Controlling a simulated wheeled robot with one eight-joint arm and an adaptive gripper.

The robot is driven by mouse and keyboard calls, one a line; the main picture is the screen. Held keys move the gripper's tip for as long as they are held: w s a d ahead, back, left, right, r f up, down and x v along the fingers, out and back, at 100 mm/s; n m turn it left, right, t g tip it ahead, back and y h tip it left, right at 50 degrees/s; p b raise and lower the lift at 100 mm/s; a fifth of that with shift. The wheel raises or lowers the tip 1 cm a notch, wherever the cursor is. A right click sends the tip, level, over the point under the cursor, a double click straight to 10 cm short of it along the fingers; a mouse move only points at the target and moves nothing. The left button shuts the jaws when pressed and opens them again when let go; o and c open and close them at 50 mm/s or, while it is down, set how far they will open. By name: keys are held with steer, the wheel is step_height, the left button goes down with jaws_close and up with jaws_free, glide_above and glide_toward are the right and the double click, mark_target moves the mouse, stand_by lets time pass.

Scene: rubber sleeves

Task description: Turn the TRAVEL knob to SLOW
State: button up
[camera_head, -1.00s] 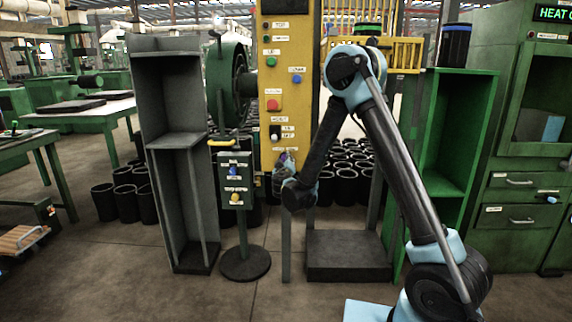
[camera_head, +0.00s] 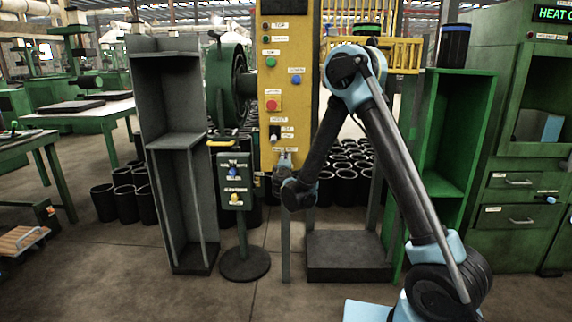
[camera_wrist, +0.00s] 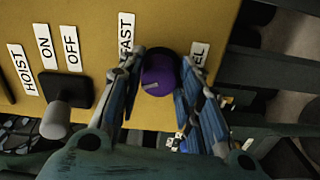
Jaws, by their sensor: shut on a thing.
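The purple TRAVEL knob (camera_wrist: 158,75) sits on the yellow panel (camera_wrist: 185,22) in the wrist view. My gripper (camera_wrist: 161,62) is shut on it, with one blue-grey finger on each side. A FAST label (camera_wrist: 126,36) stands to the left of the knob. A label ending in "EL" (camera_wrist: 198,56) stands to its right, partly covered by a finger. No SLOW label can be read. In the head view my gripper (camera_head: 285,162) is at the lower part of the yellow column (camera_head: 270,135), and the knob is hidden there.
A red button (camera_head: 272,104) is higher on the column. A green pedestal box (camera_head: 234,180) stands close to the left. Black sleeves (camera_head: 347,185) stand behind.

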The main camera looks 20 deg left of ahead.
steer(key=shift+s+n, duration=0.1)
steer(key=shift+n, duration=0.5)
steer(key=o, duration=1.1)
steer(key=shift+f, duration=0.1)
steer(key=shift+c, duration=0.2)
steer(key=v, duration=1.2)
